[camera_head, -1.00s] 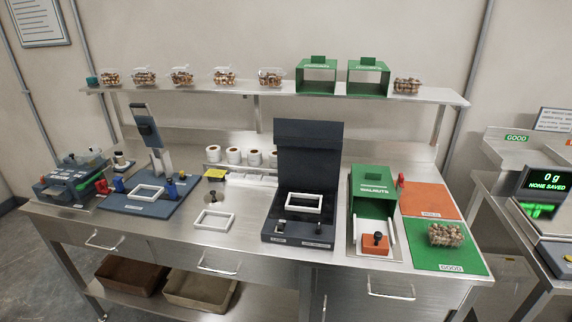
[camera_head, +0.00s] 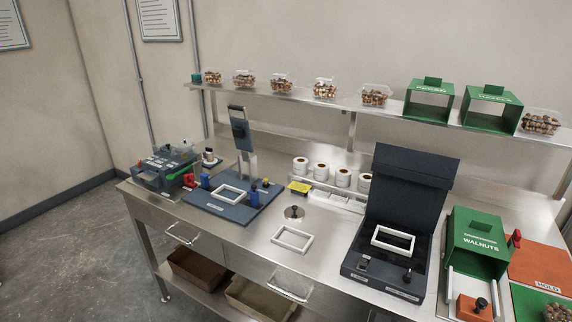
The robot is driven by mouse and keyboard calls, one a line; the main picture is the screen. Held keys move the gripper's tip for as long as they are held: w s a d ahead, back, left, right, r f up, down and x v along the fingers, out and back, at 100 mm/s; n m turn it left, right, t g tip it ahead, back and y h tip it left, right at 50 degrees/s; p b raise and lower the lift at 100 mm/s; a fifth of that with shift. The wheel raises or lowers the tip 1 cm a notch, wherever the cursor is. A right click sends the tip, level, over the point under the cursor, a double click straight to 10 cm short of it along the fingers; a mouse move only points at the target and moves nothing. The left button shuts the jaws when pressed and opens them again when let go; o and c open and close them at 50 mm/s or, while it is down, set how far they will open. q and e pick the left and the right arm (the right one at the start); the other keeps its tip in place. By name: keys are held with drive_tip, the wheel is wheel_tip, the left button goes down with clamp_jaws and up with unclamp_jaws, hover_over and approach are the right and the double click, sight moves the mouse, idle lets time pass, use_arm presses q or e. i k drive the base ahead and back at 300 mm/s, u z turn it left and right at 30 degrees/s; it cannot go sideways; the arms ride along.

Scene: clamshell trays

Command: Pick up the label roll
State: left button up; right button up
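Neither of my grippers is in view.
A blue press stand (camera_head: 222,206), a yellow block (camera_head: 300,188) and a dark open-lidded case (camera_head: 385,270) stand on the counter (camera_head: 250,240). A white frame (camera_head: 291,239) lies at the front. A green walnuts box (camera_head: 476,240) is at right. A shelf (camera_head: 350,116) holds clamshells above.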

sight(300, 163)
drive_tip(key=z, duration=0.3)
drive_tip(key=i, duration=0.55)
drive_tip(key=z, duration=0.55)
